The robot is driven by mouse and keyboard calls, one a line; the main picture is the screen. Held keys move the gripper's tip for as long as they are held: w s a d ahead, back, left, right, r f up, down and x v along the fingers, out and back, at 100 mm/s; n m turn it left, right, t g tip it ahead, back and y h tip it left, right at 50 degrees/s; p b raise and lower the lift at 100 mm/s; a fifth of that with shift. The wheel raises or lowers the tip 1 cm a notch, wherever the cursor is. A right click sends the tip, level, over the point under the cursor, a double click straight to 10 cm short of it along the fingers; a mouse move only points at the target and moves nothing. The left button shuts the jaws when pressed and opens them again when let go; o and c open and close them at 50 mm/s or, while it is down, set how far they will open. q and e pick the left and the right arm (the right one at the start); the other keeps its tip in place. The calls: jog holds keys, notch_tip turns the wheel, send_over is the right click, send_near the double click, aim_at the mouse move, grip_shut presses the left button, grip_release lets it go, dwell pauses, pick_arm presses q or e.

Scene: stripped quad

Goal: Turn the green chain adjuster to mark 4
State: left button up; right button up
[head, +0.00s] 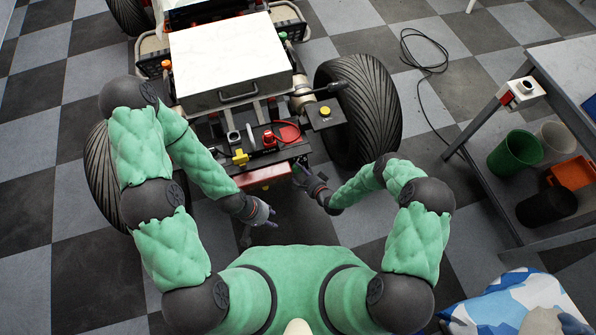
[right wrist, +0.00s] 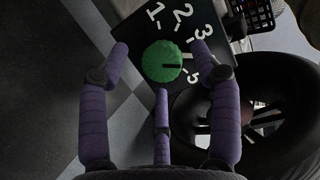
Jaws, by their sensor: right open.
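The green chain adjuster (right wrist: 162,61) is a round ribbed knob with a dark pointer line toward the picture's right in the right wrist view. It sits on a black plate (right wrist: 163,30) with white 1, 2 and 3 along the top and right. Another white mark, apparently a 5, shows right of the knob; no 4 is visible, and a finger covers part of that side. My right gripper (right wrist: 160,60) is open, its purple fingers on either side of the knob and apart from it. My left gripper (head: 265,213) hangs left of the right gripper (head: 303,172); its jaws are unclear.
The quad's large tyre (head: 359,105) stands to the right of the work area, and a black tyre (right wrist: 265,110) shows at right in the wrist view. A workbench (head: 560,75) with cups is at far right.

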jog(key=v, duration=1)
jog(key=shift+s, duration=0.15)
jog(key=shift+r, duration=0.1)
